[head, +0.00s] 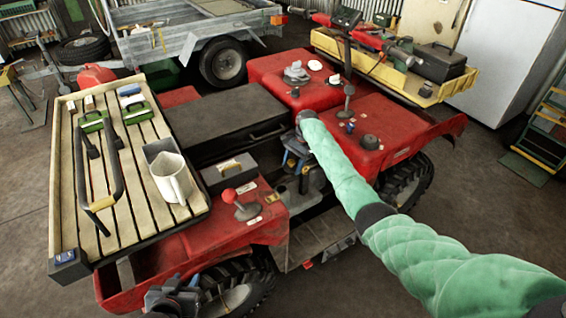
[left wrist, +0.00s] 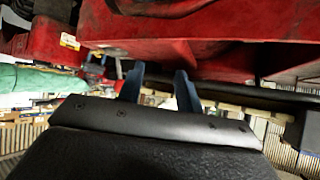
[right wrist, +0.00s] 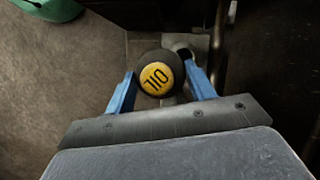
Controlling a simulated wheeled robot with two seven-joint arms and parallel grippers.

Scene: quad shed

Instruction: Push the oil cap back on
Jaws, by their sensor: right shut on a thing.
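The oil cap (right wrist: 161,75), round and black with a yellow "OIL" disc on top, shows in the right wrist view between the two blue fingers of my right gripper (right wrist: 158,84). That gripper is shut on it. A round grey pipe end (right wrist: 186,50) with a dark opening shows just beyond the cap; the cap appears beside it rather than over it.
The red quad (head: 300,72) fills the middle, with a black seat (head: 222,125). A slatted wooden rack (head: 65,200) at left holds a cream jug (head: 172,180) and a black-handled frame. A yellow tray (head: 330,45) with tools sits at the back right.

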